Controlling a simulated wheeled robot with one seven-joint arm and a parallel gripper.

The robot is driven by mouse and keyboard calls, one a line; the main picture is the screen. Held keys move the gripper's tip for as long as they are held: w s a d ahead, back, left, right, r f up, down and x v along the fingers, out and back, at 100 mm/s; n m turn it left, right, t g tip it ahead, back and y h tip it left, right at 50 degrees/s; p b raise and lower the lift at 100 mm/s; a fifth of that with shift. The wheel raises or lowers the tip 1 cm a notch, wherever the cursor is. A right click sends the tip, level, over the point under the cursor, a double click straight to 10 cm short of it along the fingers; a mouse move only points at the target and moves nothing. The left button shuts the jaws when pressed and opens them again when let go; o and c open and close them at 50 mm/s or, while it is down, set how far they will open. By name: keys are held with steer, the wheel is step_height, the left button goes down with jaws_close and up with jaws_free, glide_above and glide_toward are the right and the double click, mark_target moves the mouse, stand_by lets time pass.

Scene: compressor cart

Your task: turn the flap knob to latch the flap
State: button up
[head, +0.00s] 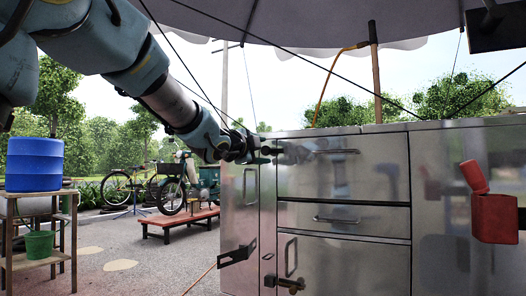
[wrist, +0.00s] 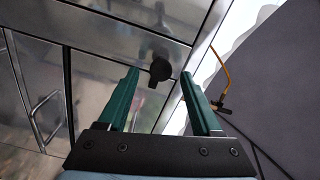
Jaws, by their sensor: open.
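The flap knob (wrist: 160,69) is a small dark round knob with a short lever, on a brushed steel panel (wrist: 100,72) of the cart. In the wrist view it shows between and beyond the tips of my open gripper (wrist: 159,75), with its two green fingers spread on either side. No contact with the knob shows, and the gap in depth is hard to tell. In the head view my gripper (head: 270,150) is at the upper left front of the steel cart (head: 340,265). There the knob is hidden behind my gripper or too small to make out.
Drawers with bar handles (head: 337,221) are on the cart front. A red box (head: 494,218) is at the right. A blue drum (head: 34,164) stands far left. An umbrella (head: 290,20) hangs above.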

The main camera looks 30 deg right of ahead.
steer(key=v, duration=1)
steer(key=shift+w, duration=0.1)
steer(key=w+a+f+n+y, duration=0.4)
steer(key=a+f+n+y, duration=0.25)
steer(key=a+f, duration=0.45)
steer(key=w+a+f+n+y, duration=0.45)
steer(key=a+f+n, duration=0.4)
steer(key=f, duration=0.55)
steer(key=s+a+f+n+g+y, duration=0.4)
steer(key=s+a+f+n+g, duration=0.5)
steer(key=s+a+f, duration=0.6)
step_height(320, 180, up, 25)
steer(key=a+n+p, duration=0.1)
steer(key=p, duration=2.6)
steer(key=shift+a+r+t, duration=0.15)
steer(key=shift+a+t, duration=0.05)
steer(key=shift+t, duration=0.2)
